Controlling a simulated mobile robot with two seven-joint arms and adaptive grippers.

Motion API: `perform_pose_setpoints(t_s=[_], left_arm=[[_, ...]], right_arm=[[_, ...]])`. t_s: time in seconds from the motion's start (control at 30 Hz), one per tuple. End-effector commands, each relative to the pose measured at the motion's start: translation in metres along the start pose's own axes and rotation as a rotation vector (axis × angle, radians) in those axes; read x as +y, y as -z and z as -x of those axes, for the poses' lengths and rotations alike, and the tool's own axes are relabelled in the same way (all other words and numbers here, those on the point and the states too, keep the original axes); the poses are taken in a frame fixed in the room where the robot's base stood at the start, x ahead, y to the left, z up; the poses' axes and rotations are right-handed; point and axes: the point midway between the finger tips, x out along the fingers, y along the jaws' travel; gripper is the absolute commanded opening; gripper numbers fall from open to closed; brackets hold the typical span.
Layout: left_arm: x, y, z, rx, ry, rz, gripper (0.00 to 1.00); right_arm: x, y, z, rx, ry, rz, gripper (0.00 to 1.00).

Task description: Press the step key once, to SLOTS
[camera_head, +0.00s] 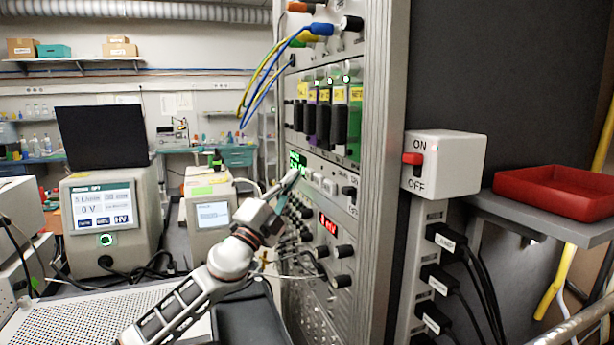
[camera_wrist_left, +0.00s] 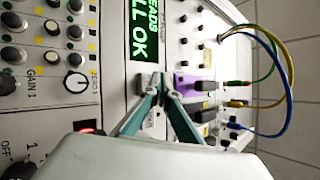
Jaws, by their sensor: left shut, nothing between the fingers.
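My left gripper (camera_head: 291,177) reaches in from the left to the front panel of the tall instrument rack (camera_head: 374,150). Its two thin green fingers are shut with nothing between them. In the left wrist view the fingertips (camera_wrist_left: 160,84) are together at the panel beside the green-lit display (camera_wrist_left: 138,32), whose visible text ends in "ALL OK". The display also shows in the head view (camera_head: 297,159), just above the fingertips. The step key cannot be made out; the fingertips cover that part of the panel. Whether they touch it, I cannot tell. My right gripper is not in view.
Blue and yellow cables (camera_head: 262,85) loop out from the rack above the gripper. Knobs (camera_head: 343,251) stick out below it. An ON/OFF switch box (camera_head: 450,165) and a red tray (camera_head: 557,193) are at right. Bench instruments (camera_head: 108,215) stand at left.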

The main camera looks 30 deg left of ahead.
Motion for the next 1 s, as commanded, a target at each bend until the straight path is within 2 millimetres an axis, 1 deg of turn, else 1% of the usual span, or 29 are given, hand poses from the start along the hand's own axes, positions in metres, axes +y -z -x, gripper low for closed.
perform_pose_setpoints(t_s=[0.3, 1.0], left_arm=[[0.0044, 0.0043, -0.0058, 0.0, 0.0, 0.002, 0.0], [0.0059, 0.006, -0.0083, 0.0, 0.0, 0.001, 0.0]], right_arm=[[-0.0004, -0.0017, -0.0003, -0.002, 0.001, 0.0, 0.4], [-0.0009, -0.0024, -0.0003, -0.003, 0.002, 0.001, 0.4]])
